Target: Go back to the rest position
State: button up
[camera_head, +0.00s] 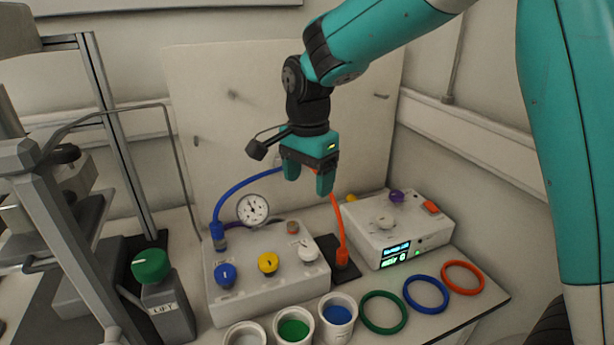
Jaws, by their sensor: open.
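My gripper (308,185) hangs from my teal arm, pointing down. It is open, with a gap between its two fingers and nothing in it. It is in the air above the back of the white valve box (250,297), which carries a blue knob (225,275), a yellow knob (268,263), a white knob (308,250) and a round gauge (253,209). The fingers look apart from the box and knobs. The orange hose (336,212) and the blue hose (240,186) pass close to or behind the gripper in this view; the exact distance cannot be told.
A white control unit (398,228) with lit displays stands to the right. Green (384,312), blue (426,294) and orange (462,278) rings lie in front of it. Cups (337,316) stand at the front edge.

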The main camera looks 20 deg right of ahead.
jog(key=s+a+r+n+y, duration=0.1)
jog(key=s+a+n+y, duration=0.1)
jog(key=s+n, duration=0.8)
jog(key=s+a+r+n+y, duration=0.2)
jog(key=s+n, duration=0.7)
jog(key=s, duration=0.5)
jog(key=shift+s+a+r+n, duration=0.2)
jog(key=shift+s+a+n, duration=0.1)
jog(key=shift+s+n, duration=0.1)
